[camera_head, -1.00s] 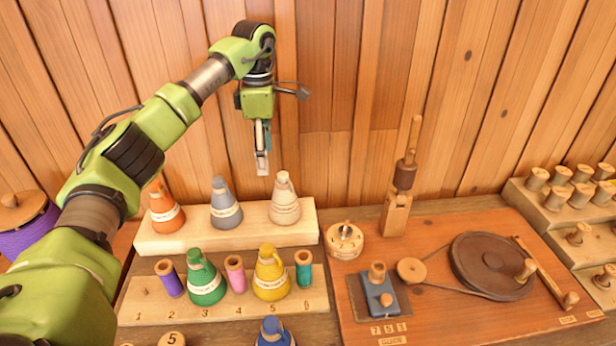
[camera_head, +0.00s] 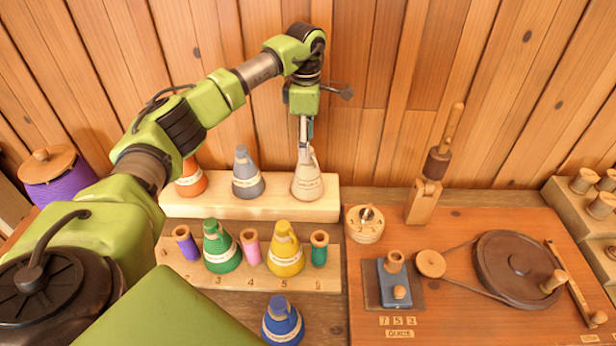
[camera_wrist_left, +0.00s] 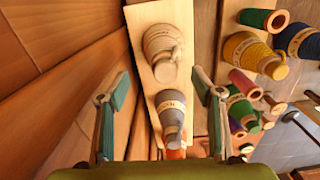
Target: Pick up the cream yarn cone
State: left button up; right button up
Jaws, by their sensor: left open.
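The cream yarn cone (camera_head: 308,183) stands upright at the right end of a pale wooden riser against the plank wall. It also shows in the left wrist view (camera_wrist_left: 160,44), at the top middle. My left gripper (camera_head: 304,142) points down at the cone's tip, with its fingertips overlapping the tip in the head view. My right gripper is not in view.
A grey cone (camera_head: 248,182) and an orange cone (camera_head: 190,183) share the riser (camera_head: 230,207) to the left. In front, a numbered board (camera_head: 337,282) holds green and yellow cones and small spools. A wooden tool post (camera_head: 424,200) stands to the right.

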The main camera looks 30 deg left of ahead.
aim_at(308, 174)
pick_arm(q)
jog(key=f, duration=0.1)
jog(key=f+p, duration=0.1)
jog(key=f, duration=0.1)
jog(key=f+p, duration=0.1)
jog(key=shift+s+d+f, duration=0.2)
jog(key=shift+s+d, duration=0.05)
jog(key=shift+d, duration=0.15)
jog(key=shift+f, duration=0.3)
jog(key=shift+r, duration=0.1)
grip_shut()
jog(key=shift+w, duration=0.1)
